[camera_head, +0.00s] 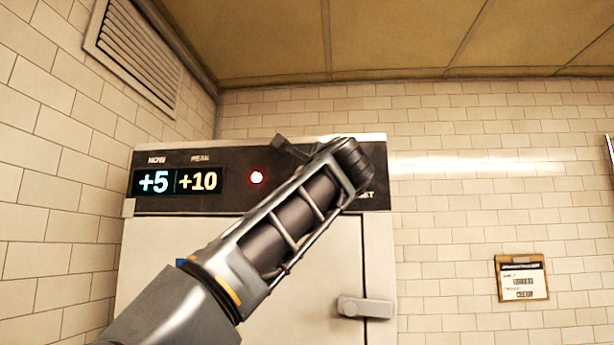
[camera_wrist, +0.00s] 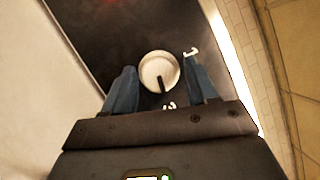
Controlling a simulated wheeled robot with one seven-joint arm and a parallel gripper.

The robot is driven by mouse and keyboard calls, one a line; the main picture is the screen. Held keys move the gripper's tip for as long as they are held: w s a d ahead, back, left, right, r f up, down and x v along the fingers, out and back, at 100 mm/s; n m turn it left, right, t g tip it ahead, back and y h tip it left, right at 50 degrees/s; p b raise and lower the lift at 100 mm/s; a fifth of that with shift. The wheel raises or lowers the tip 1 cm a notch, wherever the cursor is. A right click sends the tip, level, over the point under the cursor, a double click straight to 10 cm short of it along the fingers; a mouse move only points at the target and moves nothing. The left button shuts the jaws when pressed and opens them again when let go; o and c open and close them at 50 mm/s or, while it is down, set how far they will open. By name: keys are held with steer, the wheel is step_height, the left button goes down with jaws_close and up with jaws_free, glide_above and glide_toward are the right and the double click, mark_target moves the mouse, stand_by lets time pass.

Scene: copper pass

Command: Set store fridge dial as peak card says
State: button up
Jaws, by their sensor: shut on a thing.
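The store fridge (camera_head: 335,240) stands against the tiled wall with a black panel across its top. My gripper (camera_wrist: 162,66) is shut on the dial, one blue finger on each side. In the head view my arm hides the dial. A card on a clipboard (camera_head: 522,279) hangs on the right wall; its text is too small to read.
The fridge door has a grey handle (camera_head: 364,307) at its right edge, below my wrist. A slatted vent (camera_head: 137,50) is high on the left wall. The wall between the fridge and the clipboard is bare.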

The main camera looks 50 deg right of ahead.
steer(key=shift+o, duration=1.4)
steer(key=shift+r, duration=0.1)
steer(key=b+v, duration=0.1)
steer(key=v, duration=0.7)
steer(key=shift+b, duration=0.4)
steer(key=shift+w, duration=0.1)
